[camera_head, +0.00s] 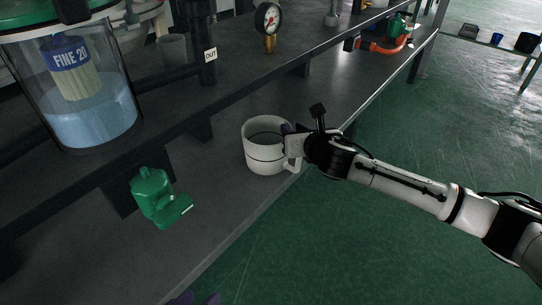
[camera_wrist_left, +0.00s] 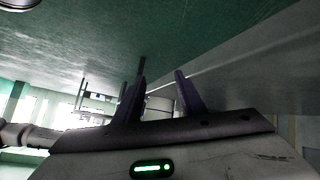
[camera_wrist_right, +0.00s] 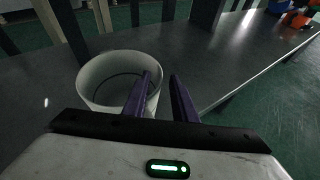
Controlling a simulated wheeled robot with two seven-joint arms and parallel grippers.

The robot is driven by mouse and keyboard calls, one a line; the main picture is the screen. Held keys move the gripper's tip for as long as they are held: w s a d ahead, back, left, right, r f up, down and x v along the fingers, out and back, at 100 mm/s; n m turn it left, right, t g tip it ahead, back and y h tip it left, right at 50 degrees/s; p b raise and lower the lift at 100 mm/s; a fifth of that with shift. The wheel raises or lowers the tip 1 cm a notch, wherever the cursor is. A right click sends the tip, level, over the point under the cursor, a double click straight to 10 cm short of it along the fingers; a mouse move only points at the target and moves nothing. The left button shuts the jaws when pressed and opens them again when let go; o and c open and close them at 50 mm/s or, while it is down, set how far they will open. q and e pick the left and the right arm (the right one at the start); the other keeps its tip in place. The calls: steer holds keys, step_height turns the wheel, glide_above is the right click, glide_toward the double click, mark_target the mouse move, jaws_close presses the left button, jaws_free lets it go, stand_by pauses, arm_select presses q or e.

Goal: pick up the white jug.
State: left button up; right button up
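The white jug (camera_head: 256,153) stands upright on the grey lower shelf, its handle facing right toward the shelf edge. It also shows in the right wrist view (camera_wrist_right: 96,72), open and apparently empty, with a dark line inside. My right gripper (camera_wrist_right: 160,76) is at the jug's handle-side rim; its fingers are apart. One purple finger overlaps the jug's wall and the other is outside it. I cannot tell whether they touch it. The handle is mostly hidden in the right wrist view. My left gripper (camera_wrist_left: 158,80) is open and empty, away from the jug.
A green bottle-like object (camera_head: 153,190) sits on the shelf left of the jug. A clear filter housing (camera_head: 92,118) with bluish water and a pressure gauge (camera_head: 268,19) are on the upper level. An orange-and-green item (camera_head: 386,42) lies farther back. Green floor lies right of the shelf.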

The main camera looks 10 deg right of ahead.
steer(key=shift+x, duration=0.8)
jaws_close()
steer(key=shift+s+a+f, duration=0.1)
steer(key=shift+s+f, duration=0.05)
steer(key=shift+f, duration=0.05)
stand_by(0.6)
